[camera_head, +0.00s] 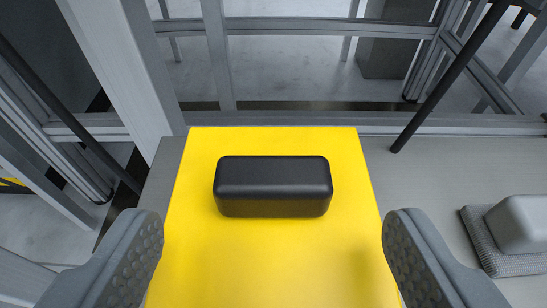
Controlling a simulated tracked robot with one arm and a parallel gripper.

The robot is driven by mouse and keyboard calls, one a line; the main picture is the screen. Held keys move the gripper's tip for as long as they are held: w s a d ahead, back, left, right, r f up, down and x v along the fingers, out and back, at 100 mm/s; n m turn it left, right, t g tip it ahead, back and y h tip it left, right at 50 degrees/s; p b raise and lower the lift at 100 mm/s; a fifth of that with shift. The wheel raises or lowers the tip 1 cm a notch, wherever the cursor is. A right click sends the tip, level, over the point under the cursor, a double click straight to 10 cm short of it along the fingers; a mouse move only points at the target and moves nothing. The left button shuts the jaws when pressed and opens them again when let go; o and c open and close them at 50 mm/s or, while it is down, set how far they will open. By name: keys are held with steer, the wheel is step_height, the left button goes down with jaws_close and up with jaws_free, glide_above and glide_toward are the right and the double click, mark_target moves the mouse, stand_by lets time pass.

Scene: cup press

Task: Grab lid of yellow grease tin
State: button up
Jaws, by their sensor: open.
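A yellow flat top (200,250), which looks like the lid of the yellow grease tin, fills the lower middle of the view. A black rounded block (272,187), like a handle, sits on its upper middle part. My gripper (272,250) is open, with one grey textured finger at the lower left and one at the lower right. The fingers appear nearer to me than the black block, on either side of it and apart from it. The tin's sides and the lid's near edge are hidden or out of frame.
A grey metal frame with posts (115,60) and a low rail stands behind and left of the yellow top. A black rod (450,75) slants down at the right. A grey rounded object (520,224) sits on a dark textured pad (485,240) at the far right. Bare grey surface lies between.

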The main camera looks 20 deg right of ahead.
mark_target(273, 190)
steer(key=shift+b+x, duration=1.15)
steer(key=shift+x, duration=1.5)
steer(key=shift+w+r, duration=0.1)
steer(key=shift+r, duration=0.1)
steer(key=c, duration=1.1)
